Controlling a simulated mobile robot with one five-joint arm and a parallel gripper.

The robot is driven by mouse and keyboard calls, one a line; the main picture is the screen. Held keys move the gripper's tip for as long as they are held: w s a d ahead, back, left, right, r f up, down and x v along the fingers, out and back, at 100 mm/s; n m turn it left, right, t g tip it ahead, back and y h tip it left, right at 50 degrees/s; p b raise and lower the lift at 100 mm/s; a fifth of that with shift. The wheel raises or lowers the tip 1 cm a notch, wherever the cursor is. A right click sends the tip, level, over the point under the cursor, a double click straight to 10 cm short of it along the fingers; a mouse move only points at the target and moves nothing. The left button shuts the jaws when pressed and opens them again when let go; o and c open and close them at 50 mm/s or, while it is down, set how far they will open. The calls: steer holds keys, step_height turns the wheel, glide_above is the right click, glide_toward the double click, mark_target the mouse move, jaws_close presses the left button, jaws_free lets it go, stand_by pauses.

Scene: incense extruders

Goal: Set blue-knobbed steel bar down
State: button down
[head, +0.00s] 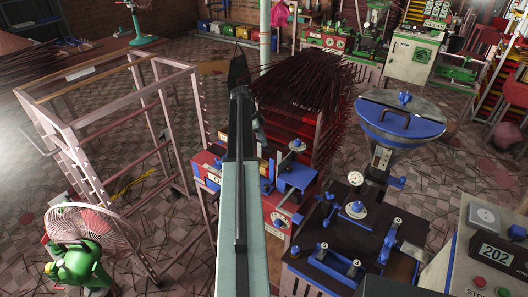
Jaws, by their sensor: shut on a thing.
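My arm reaches up the middle of the head view, and my gripper (238,68) is at its far end, dark and seen from behind. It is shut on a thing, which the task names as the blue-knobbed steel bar. I cannot make the bar out, as the arm and gripper hide it. The gripper shows in front of the far floor, left of the stacked dark incense sticks (305,80).
A dark-topped machine (345,226) with blue clamps and knobs stands at right, a blue-rimmed hopper (400,118) behind it. A red machine (285,192) with blue fittings is near the arm. A pinkish rack (118,100) and a fan (93,225) stand left. Tiled floor is open between.

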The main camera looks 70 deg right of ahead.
step_height(320, 180, down, 4)
steer(key=b, duration=0.4)
steer(key=shift+r, duration=0.25)
steer(key=shift+f, duration=0.1)
steer(key=c, duration=1.2)
jaws_free()
steer(key=p+v, duration=1.1)
steer(key=v, duration=0.1)
steer(key=shift+a+p, duration=0.1)
steer(key=shift+p, duration=0.2)
